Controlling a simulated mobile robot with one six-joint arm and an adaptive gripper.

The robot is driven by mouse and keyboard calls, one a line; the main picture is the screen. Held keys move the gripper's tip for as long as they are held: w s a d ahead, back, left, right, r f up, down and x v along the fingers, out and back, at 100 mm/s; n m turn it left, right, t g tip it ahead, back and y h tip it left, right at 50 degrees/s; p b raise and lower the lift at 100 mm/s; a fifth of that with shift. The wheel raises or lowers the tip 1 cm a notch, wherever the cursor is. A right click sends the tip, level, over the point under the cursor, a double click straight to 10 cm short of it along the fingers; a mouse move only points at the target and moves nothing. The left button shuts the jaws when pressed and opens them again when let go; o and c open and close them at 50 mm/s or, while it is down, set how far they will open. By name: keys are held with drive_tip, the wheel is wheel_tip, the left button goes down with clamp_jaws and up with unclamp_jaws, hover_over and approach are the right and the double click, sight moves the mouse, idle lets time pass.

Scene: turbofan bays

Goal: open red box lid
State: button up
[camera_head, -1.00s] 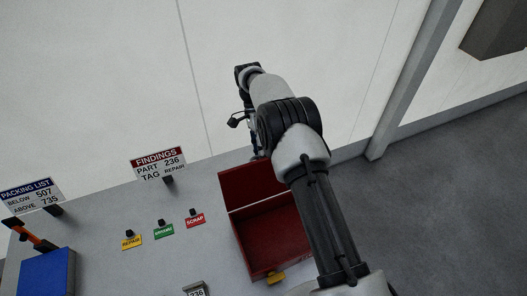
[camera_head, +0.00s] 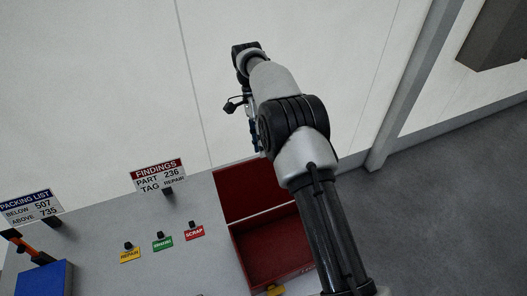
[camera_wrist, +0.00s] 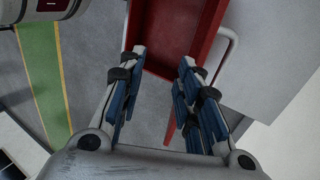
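The red box (camera_head: 273,257) sits on the grey table, partly behind my arm in the head view. Its lid (camera_head: 247,190) stands raised at the back edge, and the empty-looking inside shows. A yellow piece (camera_head: 273,289) is at the box's front edge. In the wrist view the red box (camera_wrist: 208,24) is at the top, beyond the fingertips. My gripper (camera_wrist: 160,60) is open, with its blue-padded fingers apart and nothing between them. In the head view the gripper is mostly hidden behind my arm, above the lid.
Yellow (camera_head: 130,256), green (camera_head: 162,244) and red "SCRAP" (camera_head: 194,232) tags stand left of the box. A "FINDINGS" sign (camera_head: 159,176) and a "PACKING LIST" sign (camera_head: 31,208) stand farther back. A blue box (camera_head: 43,280) is at far left. A wall rises behind the table.

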drive_tip(key=shift+r, duration=0.1)
drive_tip(key=shift+c, duration=0.5)
drive_tip(key=shift+w, duration=0.1)
drive_tip(key=shift+c, duration=0.6)
drive_tip(key=n, duration=0.1)
drive_tip(key=w+n+t+p, duration=0.1)
drive_tip(key=n, duration=0.1)
drive_tip(key=shift+a+r, duration=0.15)
drive_tip(key=shift+a, duration=0.25)
drive_tip(key=shift+c, duration=1.3)
drive_tip(key=w+n+t, duration=0.1)
drive_tip(key=n, duration=0.2)
drive_tip(key=w+a+r+n+t+y+p, duration=0.1)
drive_tip(key=n, duration=0.2)
drive_tip(key=w+a+n+t+p, duration=0.1)
drive_tip(key=w+n, duration=0.1)
drive_tip(key=n, duration=0.2)
drive_tip(key=shift+w+a+r, duration=0.1)
drive_tip(key=shift+a+r, duration=0.05)
drive_tip(key=shift+a, duration=0.1)
clamp_jaws()
drive_tip(key=shift+s+a+f+n+t+y+p, duration=0.15)
drive_tip(key=shift+f+n+t+p, duration=0.2)
drive_tip(key=shift+f+n+p, duration=0.75)
drive_tip(key=shift+s+d+f+n+t+y+p, duration=0.15)
drive_tip(key=shift+f+n+t+p, duration=0.3)
drive_tip(key=shift+f, duration=1.15)
drive_tip(key=shift+s+a+f+n+t+y+p, duration=0.1)
drive_tip(key=shift+s+f+n+t+y+p, duration=0.1)
drive_tip(key=shift+f+n+p, duration=0.9)
